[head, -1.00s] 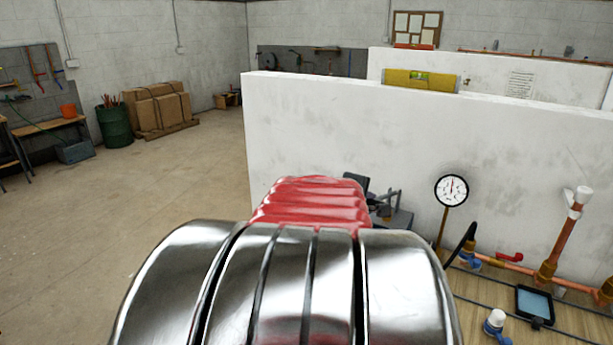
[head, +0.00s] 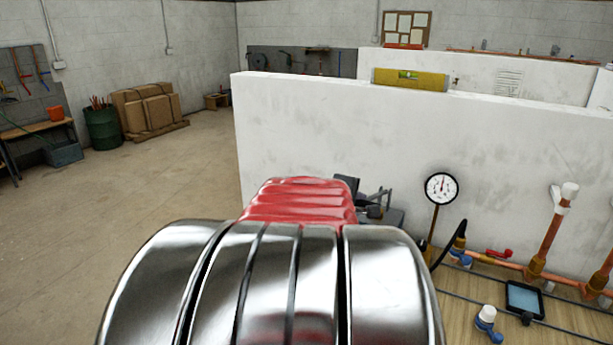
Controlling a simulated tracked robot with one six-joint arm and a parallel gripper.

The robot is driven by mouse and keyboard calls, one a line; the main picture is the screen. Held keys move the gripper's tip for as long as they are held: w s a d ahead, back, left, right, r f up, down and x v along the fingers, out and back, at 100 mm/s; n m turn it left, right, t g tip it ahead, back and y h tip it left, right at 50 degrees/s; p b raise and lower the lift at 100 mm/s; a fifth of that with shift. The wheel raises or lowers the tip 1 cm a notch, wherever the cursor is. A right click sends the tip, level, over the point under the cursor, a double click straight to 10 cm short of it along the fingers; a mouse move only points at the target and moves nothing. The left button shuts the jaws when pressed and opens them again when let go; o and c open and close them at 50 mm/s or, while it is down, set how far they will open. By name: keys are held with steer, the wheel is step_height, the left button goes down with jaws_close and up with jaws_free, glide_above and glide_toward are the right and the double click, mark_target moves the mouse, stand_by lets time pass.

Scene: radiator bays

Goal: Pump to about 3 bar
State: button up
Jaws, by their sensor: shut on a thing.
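The pressure gauge (head: 441,188) has a round white dial with a black rim and stands upright on a brass stem. Its red needle points about straight up; the numbers are too small to read. A black hose (head: 449,246) runs from near the gauge's foot to the pipework. My gripper (head: 376,198), dark grey, shows partly past the red section of my arm, left of the gauge and in front of the white wall. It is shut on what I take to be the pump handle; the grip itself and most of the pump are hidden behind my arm.
Copper pipes (head: 545,240) with a red lever valve (head: 498,253) stand at the right. The left floor is open.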

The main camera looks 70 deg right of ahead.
steer(key=shift+s+d+r, duration=0.1)
stand_by(0.3)
steer(key=o, duration=1)
steer(key=shift+r, duration=0.1)
steer(key=shift+v, duration=3.5)
